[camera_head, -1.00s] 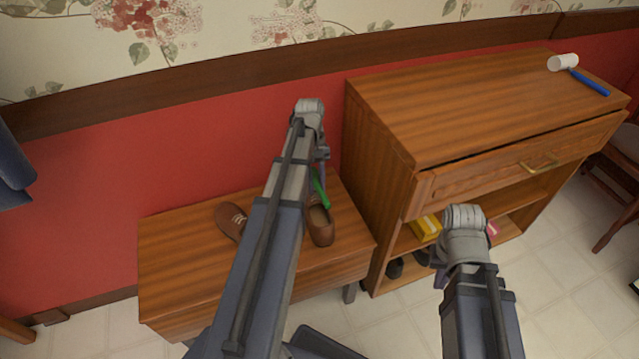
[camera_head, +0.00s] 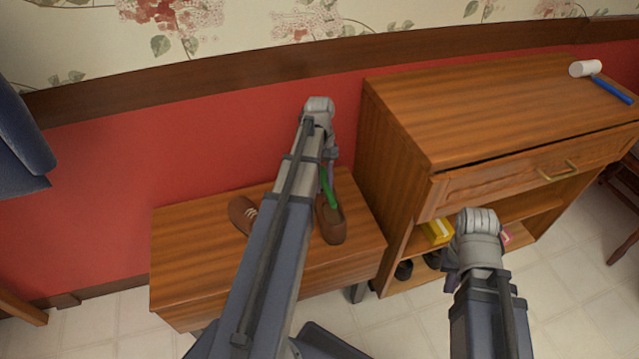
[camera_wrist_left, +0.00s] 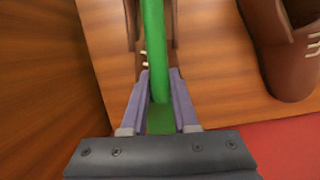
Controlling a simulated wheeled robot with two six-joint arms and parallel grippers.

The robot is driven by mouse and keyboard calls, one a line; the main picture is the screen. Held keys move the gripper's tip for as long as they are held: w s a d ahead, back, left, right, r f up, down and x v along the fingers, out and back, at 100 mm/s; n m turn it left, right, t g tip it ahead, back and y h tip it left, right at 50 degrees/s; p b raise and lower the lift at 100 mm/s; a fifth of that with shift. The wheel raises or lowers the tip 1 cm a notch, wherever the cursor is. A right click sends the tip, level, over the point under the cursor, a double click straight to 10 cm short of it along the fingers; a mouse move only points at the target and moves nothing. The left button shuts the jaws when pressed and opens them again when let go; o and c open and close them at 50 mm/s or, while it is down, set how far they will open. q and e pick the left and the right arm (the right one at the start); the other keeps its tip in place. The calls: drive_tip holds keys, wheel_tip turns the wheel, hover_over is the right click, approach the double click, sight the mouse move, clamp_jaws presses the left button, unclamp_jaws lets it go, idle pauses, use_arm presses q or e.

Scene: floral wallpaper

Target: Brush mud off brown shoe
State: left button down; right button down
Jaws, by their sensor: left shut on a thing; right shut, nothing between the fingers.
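Two brown shoes rest on the low wooden bench (camera_head: 180,270). The left brown shoe (camera_head: 239,213) has pale laces and is partly covered by my left arm; a laced brown shoe (camera_wrist_left: 290,60) also shows at the right of the left wrist view. The right brown shoe (camera_head: 331,224) lies beside my left arm. My left gripper (camera_wrist_left: 160,90) is shut on a green brush handle (camera_wrist_left: 154,45), which reaches over the right shoe in the head view (camera_head: 328,188). The bristles are hidden. My right gripper (camera_head: 455,280) is low in front of the cabinet, its fingers mostly hidden behind the wrist.
A wooden cabinet (camera_head: 480,110) stands right of the bench, its drawer nearly closed. A white-headed, blue-handled tool (camera_head: 610,90) lies on top. Its lower shelves hold a yellow box (camera_head: 437,230) and dark shoes (camera_head: 403,270). A red wall stands behind the bench.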

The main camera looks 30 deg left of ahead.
use_arm(q)
drive_tip(key=shift+w+d+f, duration=0.1)
drive_tip(key=shift+w+d, duration=0.3)
drive_tip(key=shift+w, duration=0.05)
drive_tip(key=shift+w+d, duration=0.6)
drive_tip(key=shift+s+f, duration=0.1)
drive_tip(key=shift+s, duration=0.05)
